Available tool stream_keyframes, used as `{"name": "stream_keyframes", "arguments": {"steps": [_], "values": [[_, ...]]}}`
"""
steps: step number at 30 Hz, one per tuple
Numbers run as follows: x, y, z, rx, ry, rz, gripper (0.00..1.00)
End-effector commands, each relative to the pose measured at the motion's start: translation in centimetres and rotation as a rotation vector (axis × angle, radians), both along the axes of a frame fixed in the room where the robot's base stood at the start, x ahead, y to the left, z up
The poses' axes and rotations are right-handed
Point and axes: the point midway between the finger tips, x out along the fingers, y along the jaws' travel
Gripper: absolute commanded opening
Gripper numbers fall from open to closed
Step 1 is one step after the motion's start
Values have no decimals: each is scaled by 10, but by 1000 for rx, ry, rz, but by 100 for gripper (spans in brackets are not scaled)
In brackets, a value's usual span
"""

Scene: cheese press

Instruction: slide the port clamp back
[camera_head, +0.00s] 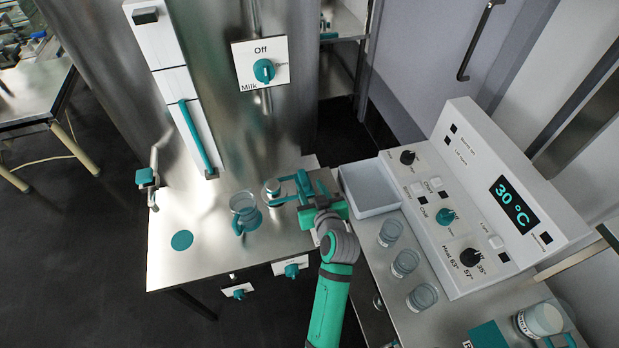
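My gripper (303,192) reaches in from the lower right over the steel table, its fingers pointing left. Teal pieces lie at and beyond its fingertips, beside a short metal port (273,187) on the table. The port clamp appears to be among these teal pieces, but it is too small and too close in colour to my fingers to separate clearly. I cannot tell whether my gripper is touching or gripping it.
A glass jug with a teal handle (243,209) stands just left of the port. A white tray (369,190) and several glass jars are close on the right, before the control panel (470,215).

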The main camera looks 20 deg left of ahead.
Motion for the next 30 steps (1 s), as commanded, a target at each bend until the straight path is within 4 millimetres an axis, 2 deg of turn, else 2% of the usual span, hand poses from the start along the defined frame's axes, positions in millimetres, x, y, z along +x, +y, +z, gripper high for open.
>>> {"name": "stream_keyframes", "arguments": {"steps": [1,6,12,25,30], "values": [[7,8,-4,0,0,5,38],[29,24,-15,0,1,5,38],[49,28,-24,0,1,-8,38],[56,30,-27,0,0,-11,38],[55,31,-27,0,0,-10,0]]}}
